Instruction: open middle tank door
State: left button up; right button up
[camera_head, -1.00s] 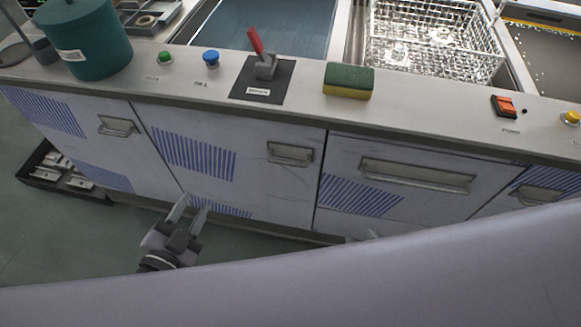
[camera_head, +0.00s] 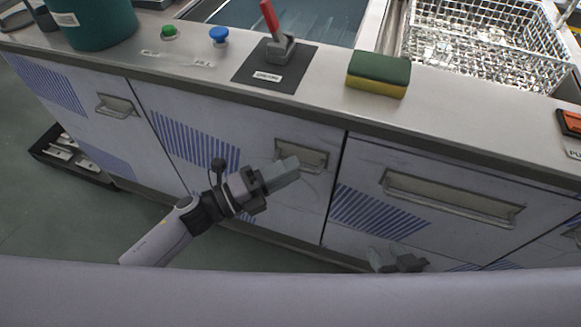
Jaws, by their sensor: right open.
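The middle tank door (camera_head: 270,207), a pale panel with blue stripes, appears closed, flush with the cabinet front. Its recessed metal handle (camera_head: 312,155) is near the door's upper right. My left gripper (camera_head: 287,171) is in front of the handle and overlaps its lower left part. Its fingers overlap from this angle, so their gap and any contact with the handle are hidden. My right gripper (camera_head: 397,262) is open, low in front of the wide-handled panel to the right, and mostly hidden behind my own body.
A door (camera_head: 70,98) with its own handle is at left, and a wide-handled panel (camera_head: 440,230) at right. The counter above carries a sponge (camera_head: 378,75), a red lever (camera_head: 270,18) and buttons. A dark tray (camera_head: 48,152) lies on the floor at left.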

pick_arm(q)
jog(key=shift+w+d, duration=0.2)
jog(key=shift+d, duration=0.25)
grip_shut()
